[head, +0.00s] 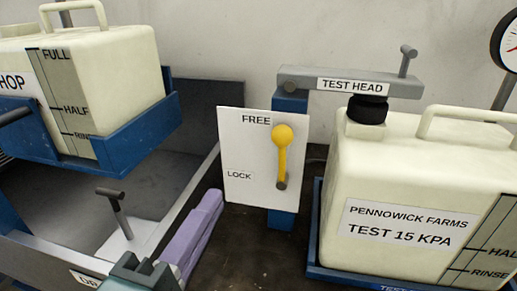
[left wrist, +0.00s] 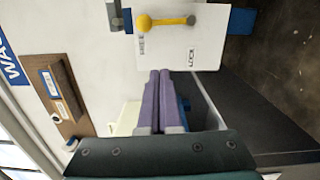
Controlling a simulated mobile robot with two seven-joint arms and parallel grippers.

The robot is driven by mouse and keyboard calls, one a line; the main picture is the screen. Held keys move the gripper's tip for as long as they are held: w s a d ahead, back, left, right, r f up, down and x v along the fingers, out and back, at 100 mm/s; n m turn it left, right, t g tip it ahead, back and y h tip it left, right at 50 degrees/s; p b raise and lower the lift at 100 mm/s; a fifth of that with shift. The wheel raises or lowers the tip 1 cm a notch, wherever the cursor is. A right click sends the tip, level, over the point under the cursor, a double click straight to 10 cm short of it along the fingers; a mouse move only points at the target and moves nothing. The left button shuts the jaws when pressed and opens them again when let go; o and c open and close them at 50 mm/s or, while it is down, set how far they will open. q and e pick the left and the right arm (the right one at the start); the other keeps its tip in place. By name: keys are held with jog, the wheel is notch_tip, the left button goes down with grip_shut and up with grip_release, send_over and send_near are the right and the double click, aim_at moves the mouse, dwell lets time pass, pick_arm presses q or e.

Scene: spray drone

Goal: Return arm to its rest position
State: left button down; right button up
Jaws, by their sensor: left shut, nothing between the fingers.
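My left gripper (head: 212,200) comes in from the bottom of the head view, its purple fingers closed together and empty. It points up and to the right, left of a white panel (head: 240,186) marked FREE and LOCK. The fingers also show shut in the left wrist view (left wrist: 160,76), with the panel (left wrist: 170,47) beyond them. A yellow lever (head: 282,155) on the panel stands upright, its knob beside the word FREE. My right gripper is in neither view.
At right, a cream jug (head: 345,180) labelled TEST 15 KPA sits under a grey TEST HEAD arm (head: 300,80). At left, another cream jug (head: 125,65) rests in a tilted blue cradle (head: 150,125). A grey T-handle (head: 118,208) stands in the open bin below.

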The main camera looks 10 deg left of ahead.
pick_arm(q)
jog(key=shift+s, duration=0.2)
jog(key=shift+r, duration=0.1)
jog(key=s+d+r+m+g+h+p, duration=0.35)
jog(key=m+g+p, duration=0.35)
jog(key=m, duration=0.5)
jog(key=s+a+r+m+g+y+p, duration=0.4)
jog(key=s+a+m+g+y+p, duration=0.25)
jog(key=s+a, duration=0.5)
notch_tip(320, 180, up, 37)
jog(key=m+h+p, duration=0.1)
jog(key=p, duration=3.6)
jog(key=shift+s+d+g+h, duration=0.15)
jog(key=shift+s+g+h, duration=0.15)
jog(key=shift+g, duration=0.15)
jog(key=shift+f+m, duration=0.1)
jog(key=shift+m, duration=0.15)
